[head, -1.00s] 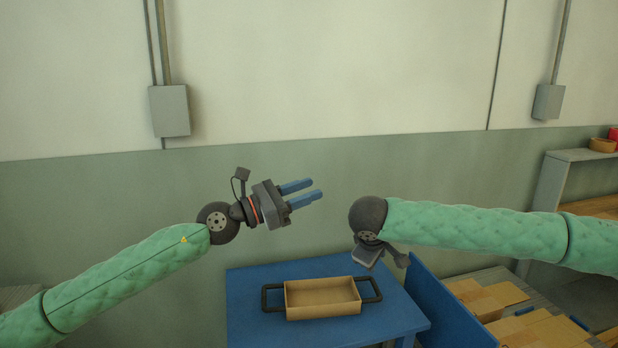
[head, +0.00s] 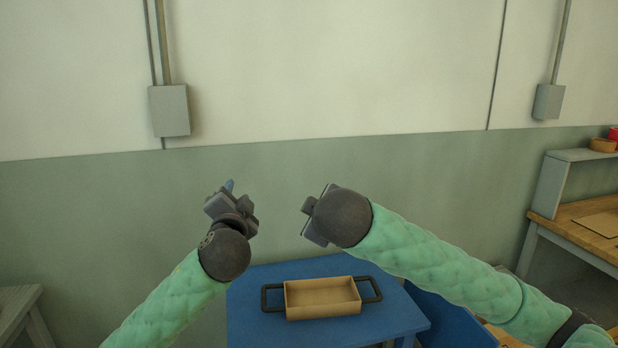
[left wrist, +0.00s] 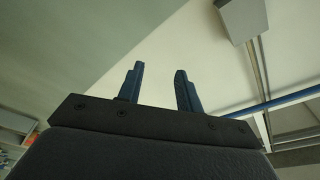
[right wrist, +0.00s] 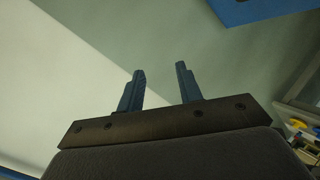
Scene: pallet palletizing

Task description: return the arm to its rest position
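My left gripper (head: 229,186) is raised in front of the wall in the head view, pointing away from me, with its fingers mostly hidden behind its body. The left wrist view shows its two blue fingers (left wrist: 160,85) apart with nothing between them. My right gripper is raised to the right of it; in the head view its fingers are hidden behind the dark wrist. The right wrist view shows its two blue fingers (right wrist: 160,85) apart and empty. Both grippers are above and clear of the blue table.
An open tan tray (head: 322,314) with black side handles sits on the blue table (head: 250,333) below my arms. A wooden-topped workbench (head: 590,225) stands at the right. Grey boxes (head: 169,110) hang on the wall. The space between the two grippers is free.

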